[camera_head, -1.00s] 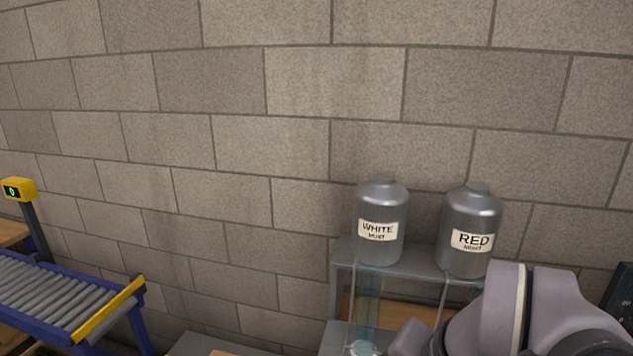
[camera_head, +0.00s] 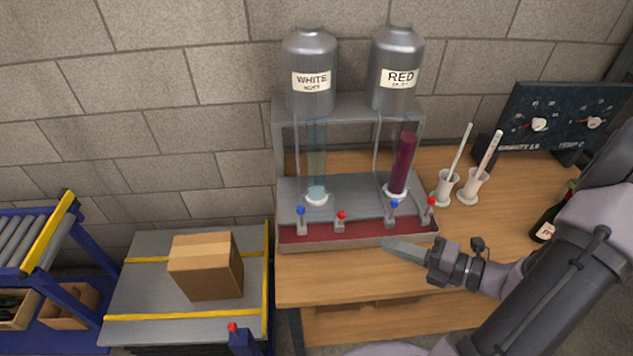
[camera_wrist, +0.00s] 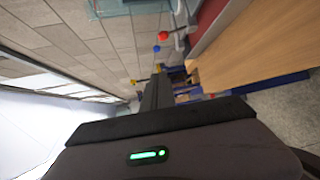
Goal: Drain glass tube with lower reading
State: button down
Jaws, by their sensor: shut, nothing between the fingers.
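The left glass tube (camera_head: 316,150) stands under the steel WHITE tank (camera_head: 311,70). It looks pale blue and clear; I cannot make out its level. Blue-knobbed taps (camera_head: 301,220) (camera_head: 393,211) and red-knobbed taps (camera_head: 341,221) (camera_head: 430,211) line the front edge of the stand (camera_head: 355,232). My gripper (camera_head: 392,246) is shut and empty just in front of the stand, pointing left, touching no tap. In the wrist view its fingers (camera_wrist: 155,92) show, with a red knob (camera_wrist: 163,36) and a blue knob (camera_wrist: 156,49) beyond.
Two white cups with thin rods (camera_head: 444,188) (camera_head: 469,188) stand right of the stand. A dark gauge panel (camera_head: 560,115) and a bottle (camera_head: 546,225) are farther right. A cardboard box (camera_head: 206,267) sits on a grey platform (camera_head: 143,290) at left. Bare wood table (camera_head: 340,288) lies in front.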

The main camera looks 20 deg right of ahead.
aim_at(344, 213)
jog(key=w+a+f+m+t+h+b, duration=0.2)
jog(key=w+a+f+m+b, duration=0.1)
jog(key=w, duration=0.8)
jog(key=shift+w+a+f+m+t+b, duration=0.2)
jog(key=shift+f+m+t+b, duration=0.3)
jog(key=shift+m+b, duration=0.4)
jog(key=shift+d, duration=0.1)
jog(key=r+p, duration=0.1)
jog(key=p, duration=0.2)
jog(key=shift+w+g, duration=0.15)
jog(key=shift+g, duration=0.25)
jog(key=w+p, duration=0.1)
jog(key=p, duration=0.2)
jog(key=w+m+g+p, duration=0.1)
jog(key=p, duration=0.3)
jog(key=shift+w+d+m+h, duration=0.1)
jog(key=shift+d+m+h, duration=0.2)
jog(key=shift+d, duration=0.05)
jog(key=shift+r, duration=0.1)
